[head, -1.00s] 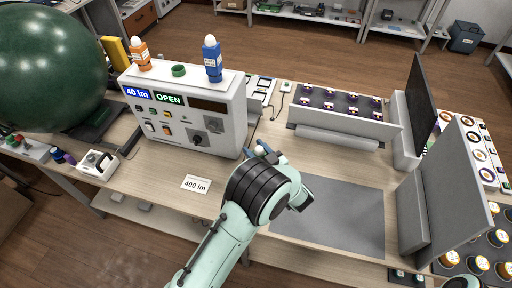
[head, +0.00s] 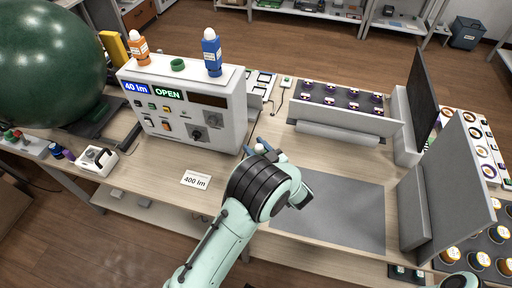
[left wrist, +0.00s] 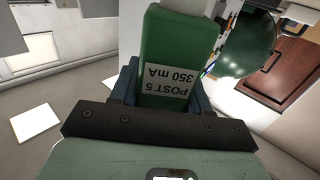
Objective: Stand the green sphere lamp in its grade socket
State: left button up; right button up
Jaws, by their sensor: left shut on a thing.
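My left gripper (head: 256,146) is shut on the green sphere lamp, held above the table just right of the white control box. In the left wrist view the green lamp body (left wrist: 178,45) sits between the fingers, with an upside-down label reading POST 5, 350 mA. In the head view its white bulb (head: 260,148) shows, and my wrist hides most of its body. The green socket ring (head: 178,65) on top of the box looks empty. It stands between an orange lamp (head: 139,48) and a blue lamp (head: 211,52). My right gripper is not in view.
The white control box (head: 230,108) shows 40 lm and OPEN. A large dark green sphere (head: 45,65) stands at the left. A 400 lm card (head: 195,180) lies in front of the box. A grey mat (head: 345,215) and upright grey panels (head: 455,185) are to the right.

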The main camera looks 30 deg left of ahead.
pick_arm(q)
jog(key=shift+f, duration=0.15)
